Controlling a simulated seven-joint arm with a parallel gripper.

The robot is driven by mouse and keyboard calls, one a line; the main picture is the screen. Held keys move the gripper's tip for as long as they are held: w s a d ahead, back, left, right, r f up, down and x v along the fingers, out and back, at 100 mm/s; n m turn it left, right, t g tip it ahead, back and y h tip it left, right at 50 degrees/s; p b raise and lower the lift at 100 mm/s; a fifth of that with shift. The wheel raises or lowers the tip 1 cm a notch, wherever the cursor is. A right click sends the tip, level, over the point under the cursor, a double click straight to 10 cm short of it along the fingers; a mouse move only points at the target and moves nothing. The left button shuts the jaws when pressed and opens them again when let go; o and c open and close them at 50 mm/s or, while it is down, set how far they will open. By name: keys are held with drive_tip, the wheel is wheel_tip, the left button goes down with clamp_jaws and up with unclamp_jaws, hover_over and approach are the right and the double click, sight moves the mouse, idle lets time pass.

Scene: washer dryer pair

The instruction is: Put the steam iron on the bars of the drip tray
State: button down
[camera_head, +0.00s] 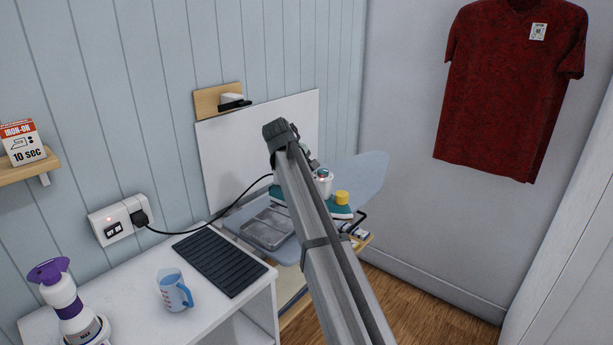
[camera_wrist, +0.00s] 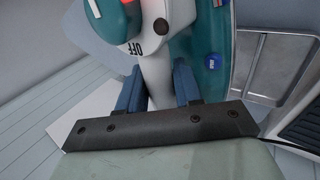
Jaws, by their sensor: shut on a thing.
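The teal-and-white steam iron (camera_head: 340,211) shows partly behind my arm in the head view, with a yellow cap and a small red light. In the wrist view the iron (camera_wrist: 216,45) fills the top middle, with OFF lettering and a red glow. My gripper (camera_wrist: 158,82) has its two blue fingers on either side of the iron's white handle, shut on it. A black tray with parallel bars (camera_head: 218,259), which fits the drip tray, lies bare on the white worktop, left of the iron. Its edge shows at the wrist view's right (camera_wrist: 303,130). Contact beneath the iron is hidden.
A metal tray (camera_head: 267,229) sits on the ironing board (camera_head: 361,173), between iron and black tray. A black cord runs from the wall socket (camera_head: 121,219) behind my arm. A blue-handled jug (camera_head: 173,291) and purple-topped bottle (camera_head: 67,302) stand on the worktop (camera_head: 130,300).

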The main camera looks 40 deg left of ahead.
sight(275, 187)
drive_tip(key=s+a+n+y, duration=0.1)
drive_tip(key=n, duration=0.2)
drive_tip(key=s+a+r+n+g+y, duration=0.1)
drive_tip(key=a+n+y, duration=0.1)
drive_tip(key=s+a+n+g+y, duration=0.1)
drive_tip(key=a+n, duration=0.1)
drive_tip(key=n, duration=0.1)
drive_tip(key=shift+s+a+r+n, duration=0.2)
drive_tip(key=shift+s+r+n, duration=0.05)
drive_tip(key=shift+n, duration=0.05)
drive_tip(key=n, duration=0.1)
drive_tip(key=a+n+g+y, duration=0.1)
drive_tip(key=s+a+r+n+g, duration=0.1)
drive_tip(key=n, duration=0.1)
drive_tip(key=shift+y, duration=0.3)
drive_tip(key=n+g, duration=0.2)
drive_tip(key=shift+w+a+r+n, duration=0.1)
drive_tip(key=shift+a+n, duration=0.05)
drive_tip(key=shift+n, duration=0.25)
drive_tip(key=shift+n+g, duration=0.3)
drive_tip(key=shift+n, duration=0.2)
drive_tip(key=shift+f, duration=0.2)
drive_tip(key=shift+f, duration=4.3)
drive_tip(key=c, duration=0.7)
unclamp_jaws()
